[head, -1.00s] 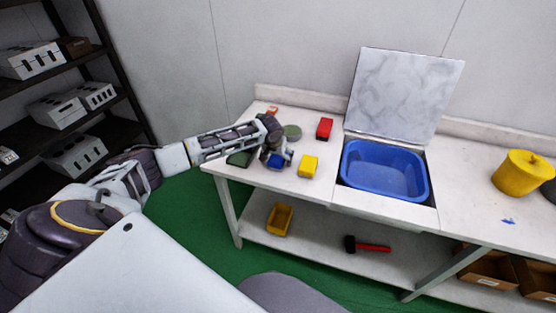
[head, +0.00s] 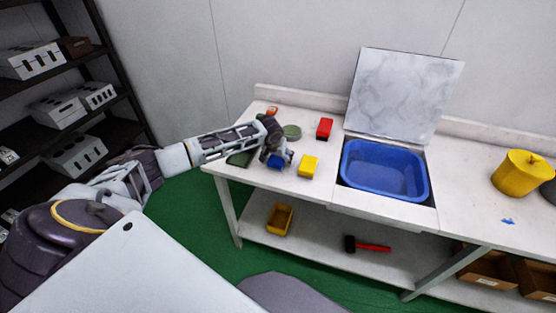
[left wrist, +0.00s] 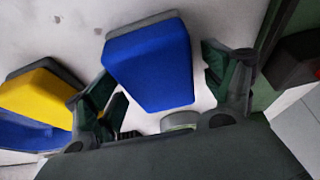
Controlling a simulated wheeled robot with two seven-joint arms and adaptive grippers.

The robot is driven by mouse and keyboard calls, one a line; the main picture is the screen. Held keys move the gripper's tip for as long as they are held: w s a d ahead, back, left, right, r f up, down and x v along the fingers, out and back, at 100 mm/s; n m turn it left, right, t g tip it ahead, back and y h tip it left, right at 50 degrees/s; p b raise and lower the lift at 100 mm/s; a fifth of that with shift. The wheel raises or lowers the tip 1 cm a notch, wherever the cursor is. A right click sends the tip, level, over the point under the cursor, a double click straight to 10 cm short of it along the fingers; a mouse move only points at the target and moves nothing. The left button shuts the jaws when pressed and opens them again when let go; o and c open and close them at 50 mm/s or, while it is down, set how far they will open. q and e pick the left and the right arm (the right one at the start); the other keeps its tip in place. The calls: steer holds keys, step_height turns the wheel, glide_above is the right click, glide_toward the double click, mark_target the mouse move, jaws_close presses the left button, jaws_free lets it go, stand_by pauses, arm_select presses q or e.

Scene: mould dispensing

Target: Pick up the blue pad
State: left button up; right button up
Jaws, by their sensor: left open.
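The blue pad (left wrist: 152,64) lies on the white table between the spread fingers of my left gripper (left wrist: 165,85) in the left wrist view. Gaps show on both sides of the pad, so the fingers do not appear to grip it. In the head view, only part of the blue pad (head: 275,161) shows, under my left gripper (head: 278,158). My right gripper is not in view.
A yellow pad (head: 308,166) lies just right of the blue one, and a red pad (head: 324,128) farther back. A dark green item (head: 240,159) and a round green item (head: 292,132) are close by. A blue basin (head: 385,170) is set into the table to the right.

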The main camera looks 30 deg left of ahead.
arm_select(q)
steer(key=shift+f, duration=0.15)
stand_by(0.7)
steer(key=shift+s, duration=0.1)
steer(key=c, duration=1.1)
